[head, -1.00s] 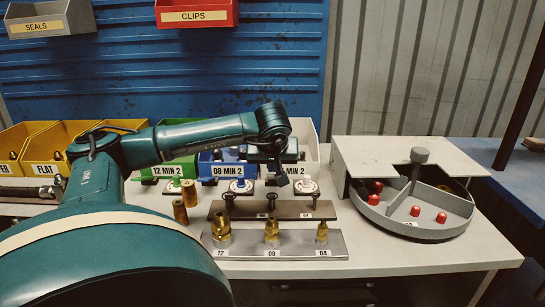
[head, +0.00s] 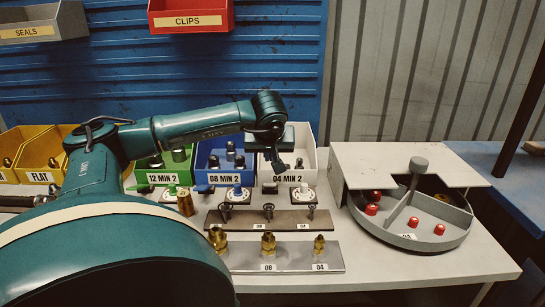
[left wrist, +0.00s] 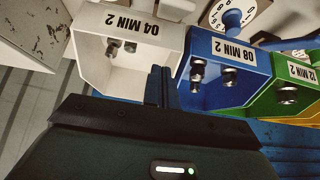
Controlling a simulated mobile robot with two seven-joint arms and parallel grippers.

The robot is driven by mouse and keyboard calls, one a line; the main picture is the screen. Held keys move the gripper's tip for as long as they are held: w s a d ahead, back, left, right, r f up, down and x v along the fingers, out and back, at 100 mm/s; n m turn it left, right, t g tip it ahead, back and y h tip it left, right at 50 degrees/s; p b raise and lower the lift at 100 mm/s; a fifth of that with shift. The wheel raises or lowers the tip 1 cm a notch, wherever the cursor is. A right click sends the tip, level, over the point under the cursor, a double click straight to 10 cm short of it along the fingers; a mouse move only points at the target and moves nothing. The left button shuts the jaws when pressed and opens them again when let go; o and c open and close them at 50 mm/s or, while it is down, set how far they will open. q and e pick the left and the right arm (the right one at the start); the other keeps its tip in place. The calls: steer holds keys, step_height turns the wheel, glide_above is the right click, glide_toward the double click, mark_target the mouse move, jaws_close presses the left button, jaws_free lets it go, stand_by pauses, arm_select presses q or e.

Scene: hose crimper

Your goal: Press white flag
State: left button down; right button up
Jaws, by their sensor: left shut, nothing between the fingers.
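A white knob or flag on a small dial (head: 304,192) stands at the table in front of the white bin (head: 294,195) labelled 04 MIN 2. I cannot make out the flag's exact shape. My left gripper (head: 281,168) points down over the white bin's front, behind and above the dial, apart from it. The gripper is shut and empty. In the left wrist view its fingers (left wrist: 165,85) show in front of the white bin (left wrist: 95,45), near the blue bin (left wrist: 228,90). The white dial is not clearly seen there. My right gripper is in neither view.
Similar dials with a blue knob (head: 237,190) and a green knob (head: 172,190) stand to the left. A brown rack (head: 235,217) and a metal plate of brass fittings (head: 340,258) lie in front. A grey round tray (head: 450,233) with red caps stands at right.

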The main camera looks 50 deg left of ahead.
arm_select(q)
steer(key=v, duration=0.9)
steer(key=shift+s+d, duration=0.25)
steer(key=shift+d, duration=0.1)
steer(key=shift+f, duration=0.15)
